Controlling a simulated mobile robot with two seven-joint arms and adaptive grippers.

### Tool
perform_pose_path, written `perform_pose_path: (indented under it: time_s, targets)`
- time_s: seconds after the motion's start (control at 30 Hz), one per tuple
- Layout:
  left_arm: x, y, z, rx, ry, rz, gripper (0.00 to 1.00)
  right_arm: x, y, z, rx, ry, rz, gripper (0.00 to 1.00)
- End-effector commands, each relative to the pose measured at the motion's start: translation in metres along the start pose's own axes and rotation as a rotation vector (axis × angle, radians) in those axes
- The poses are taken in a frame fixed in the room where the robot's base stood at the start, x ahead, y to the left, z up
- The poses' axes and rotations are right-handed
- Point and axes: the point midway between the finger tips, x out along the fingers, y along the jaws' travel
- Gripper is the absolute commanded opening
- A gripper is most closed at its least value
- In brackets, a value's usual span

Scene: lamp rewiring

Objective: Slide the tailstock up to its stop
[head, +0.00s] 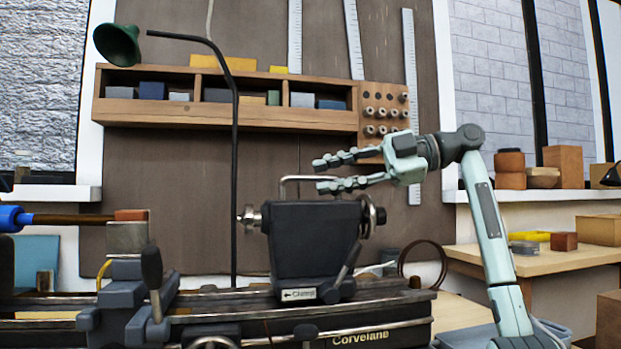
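The tailstock (315,240) is a dark block on the lathe bed (390,312). It has a pale centre (249,218) pointing left, a handwheel (371,215) on its right and a bent metal handle (290,184) on top. A clamp lever (348,262) leans up to the right beside a label reading "Clamp" with a left-pointing arrow. My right gripper (320,175) is open, its fingers pointing left above the tailstock. Its lower finger overlaps the top handle in the picture; I cannot tell if they touch. My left gripper is out of view. I cannot make out a stop.
The carriage (127,270) and its upright lever (151,267) stand on the bed left of the tailstock, with a clear gap of bed between. A brown rod (75,219) comes in from the left. A green lamp (118,44) arches overhead. A side table (560,258) is at right.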

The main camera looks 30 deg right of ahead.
Motion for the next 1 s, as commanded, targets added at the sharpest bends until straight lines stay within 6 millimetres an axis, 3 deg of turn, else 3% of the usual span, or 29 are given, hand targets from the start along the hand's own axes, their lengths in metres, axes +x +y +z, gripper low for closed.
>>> perform_pose_path:
  time_s: [0.2,0.57,0.8,1.0]
  targets:
    - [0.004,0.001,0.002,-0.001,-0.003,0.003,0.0,0.028,0.0,0.0,0.001,0.001,0.0,0.31]
    - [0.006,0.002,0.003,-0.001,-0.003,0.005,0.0,0.034,0.0,0.0,0.001,0.0,0.001,0.31]
    - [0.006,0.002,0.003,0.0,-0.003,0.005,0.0,0.033,0.0,0.0,0.001,0.0,0.0,0.01]
    - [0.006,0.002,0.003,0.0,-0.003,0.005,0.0,0.033,0.0,0.0,0.001,0.0,0.0,0.0]
